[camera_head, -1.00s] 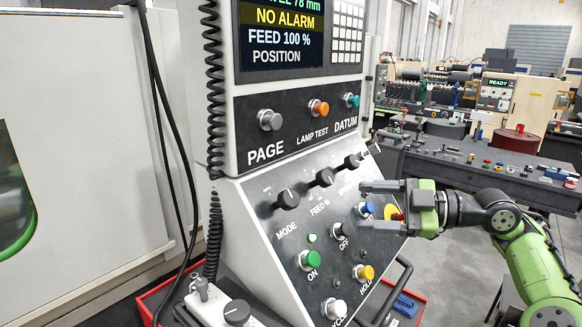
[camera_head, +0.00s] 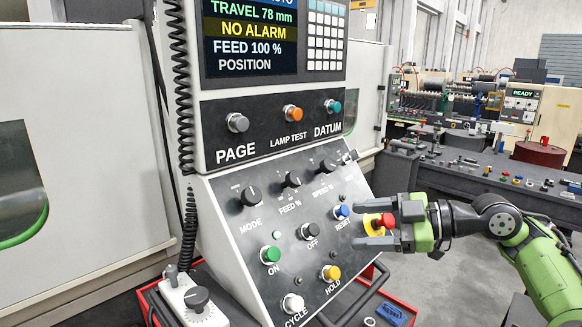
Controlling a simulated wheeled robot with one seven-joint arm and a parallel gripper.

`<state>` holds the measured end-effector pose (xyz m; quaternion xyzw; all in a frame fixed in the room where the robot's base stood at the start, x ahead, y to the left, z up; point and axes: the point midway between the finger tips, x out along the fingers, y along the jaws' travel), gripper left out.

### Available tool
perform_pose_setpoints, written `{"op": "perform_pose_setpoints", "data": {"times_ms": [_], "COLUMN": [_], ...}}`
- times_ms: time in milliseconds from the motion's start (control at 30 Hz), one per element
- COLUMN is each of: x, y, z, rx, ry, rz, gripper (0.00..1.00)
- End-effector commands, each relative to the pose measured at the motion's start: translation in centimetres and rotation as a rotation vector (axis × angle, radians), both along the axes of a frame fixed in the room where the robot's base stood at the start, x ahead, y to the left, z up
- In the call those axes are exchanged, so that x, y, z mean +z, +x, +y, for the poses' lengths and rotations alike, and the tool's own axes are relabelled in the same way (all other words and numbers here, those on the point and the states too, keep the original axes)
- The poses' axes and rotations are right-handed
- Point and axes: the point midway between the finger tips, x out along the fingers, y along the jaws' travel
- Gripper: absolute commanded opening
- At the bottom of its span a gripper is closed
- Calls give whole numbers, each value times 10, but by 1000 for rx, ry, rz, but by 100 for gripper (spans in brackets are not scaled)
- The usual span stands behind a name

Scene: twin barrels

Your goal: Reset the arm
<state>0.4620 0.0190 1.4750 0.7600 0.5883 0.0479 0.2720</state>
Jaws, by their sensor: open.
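My gripper (camera_head: 376,226) is at the end of my green and black arm, which reaches in from the right. Its two dark fingers are apart and point left at the right edge of the sloped control panel (camera_head: 240,215). A red button on a yellow base (camera_head: 378,224) shows between the fingers; I cannot tell whether they touch it. The blue RESET button (camera_head: 342,211) sits just left of the upper fingertip.
The panel carries a green ON button (camera_head: 270,254), a yellow HOLD button (camera_head: 331,273), a white CYCLE button (camera_head: 293,303) and several knobs. A handrail (camera_head: 350,300) runs along its lower right edge. A dark workbench (camera_head: 440,175) stands behind at right.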

Motion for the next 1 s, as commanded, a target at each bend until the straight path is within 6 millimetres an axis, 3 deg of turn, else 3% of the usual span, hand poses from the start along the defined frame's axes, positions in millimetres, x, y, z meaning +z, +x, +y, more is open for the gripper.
{"op": "perform_pose_setpoints", "data": {"times_ms": [267, 367, 500, 567, 667, 800, 900, 1000], "x": [-46, -70, -114, -133, -156, -186, -210, -228], "y": [-10, -23, -58, -81, -125, -198, -242, -269], "z": [76, 100, 120, 118, 96, 48, 15, -6], "rx": [-72, -153, -381, -530, -806, -1168, -1348, -1444], "ry": [-190, -287, -442, -493, -512, -403, -283, -195], "rz": [284, 407, 591, 661, 749, 845, 913, 965], "gripper": [69, 69, 69, 69, 69, 69, 69, 69]}}
